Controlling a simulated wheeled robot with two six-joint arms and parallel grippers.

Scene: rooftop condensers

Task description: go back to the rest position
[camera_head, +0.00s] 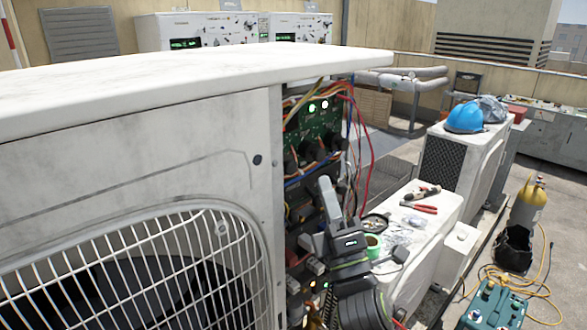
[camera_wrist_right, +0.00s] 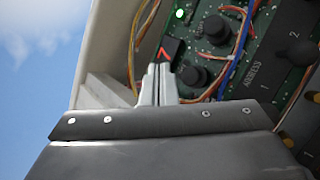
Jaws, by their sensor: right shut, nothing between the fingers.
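My right gripper (camera_head: 328,190) shows in the head view in front of the open side of the large white condenser (camera_head: 170,120). Its fingers point up toward the wiring and the green circuit board (camera_head: 318,125). In the right wrist view the gripper (camera_wrist_right: 157,85) is shut and empty, with its tips close to a small black part with a red mark (camera_wrist_right: 165,52). I cannot tell whether they touch it. The board (camera_wrist_right: 240,60) fills the right of that view. My left gripper is not in view.
A low white unit (camera_head: 425,240) at right carries red-handled pliers (camera_head: 420,208) and small parts. Beyond it stands another condenser with a blue hard hat (camera_head: 465,118). A yellow-topped cylinder (camera_head: 530,202), a black bag (camera_head: 514,248) and a teal machine (camera_head: 494,308) with yellow hose stand at right.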

